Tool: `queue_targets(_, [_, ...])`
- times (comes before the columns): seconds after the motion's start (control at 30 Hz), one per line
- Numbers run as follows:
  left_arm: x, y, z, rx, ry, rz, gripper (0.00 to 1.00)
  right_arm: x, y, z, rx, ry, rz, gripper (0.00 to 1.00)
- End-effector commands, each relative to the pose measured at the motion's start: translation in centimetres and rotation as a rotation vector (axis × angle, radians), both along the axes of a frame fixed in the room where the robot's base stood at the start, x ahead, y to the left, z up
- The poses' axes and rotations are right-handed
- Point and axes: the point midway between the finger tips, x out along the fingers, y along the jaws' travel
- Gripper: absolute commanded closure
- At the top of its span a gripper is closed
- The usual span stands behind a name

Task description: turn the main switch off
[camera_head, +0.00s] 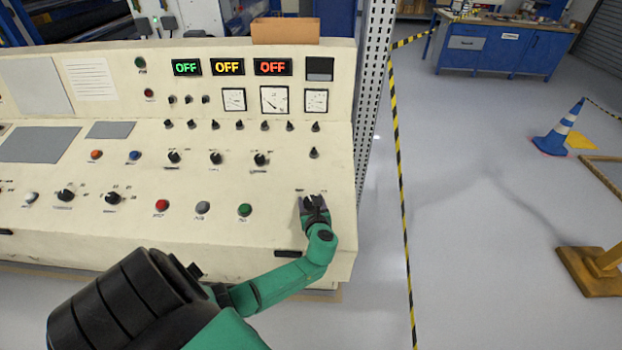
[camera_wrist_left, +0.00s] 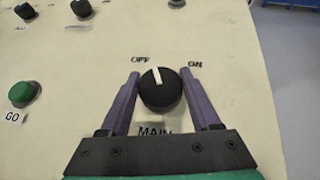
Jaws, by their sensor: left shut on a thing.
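The main switch is a round black knob (camera_wrist_left: 160,92) with a white pointer line, on the cream console. In the left wrist view, "OFF" is printed at its upper left, "ON" at its upper right and "MAIN" below. The pointer is up and tilted slightly left, toward "OFF". My left gripper (camera_wrist_left: 160,88) has its two purple fingers on either side of the knob, shut on it. In the head view, the left gripper (camera_head: 313,205) is at the console's lower right and largely hides the knob. My right gripper is not in view.
A green GO button (camera_wrist_left: 23,93) is left of the switch. The console (camera_head: 120,230) carries several other knobs and buttons, and three displays (camera_head: 227,67) reading OFF. A perforated post (camera_head: 374,90) stands at its right edge. Open floor lies right, with a blue cone (camera_head: 560,128).

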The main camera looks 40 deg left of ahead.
Motion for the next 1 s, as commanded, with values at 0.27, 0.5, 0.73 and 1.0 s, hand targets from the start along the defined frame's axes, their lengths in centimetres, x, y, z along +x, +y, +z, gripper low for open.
queue_targets(0.27, [0.01,-0.09,-0.17,-0.029,-0.018,0.138,0.92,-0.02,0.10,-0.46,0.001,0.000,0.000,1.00])
queue_targets(0.5, [-0.03,-0.01,-0.10,-0.036,-0.026,0.186,0.92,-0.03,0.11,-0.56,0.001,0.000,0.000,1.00])
queue_targets(0.73, [-0.06,0.01,-0.10,-0.037,-0.026,0.192,0.92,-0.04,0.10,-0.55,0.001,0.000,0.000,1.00])
queue_targets(1.0, [-0.05,0.03,-0.08,-0.037,-0.027,0.191,0.06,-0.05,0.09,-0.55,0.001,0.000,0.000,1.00])
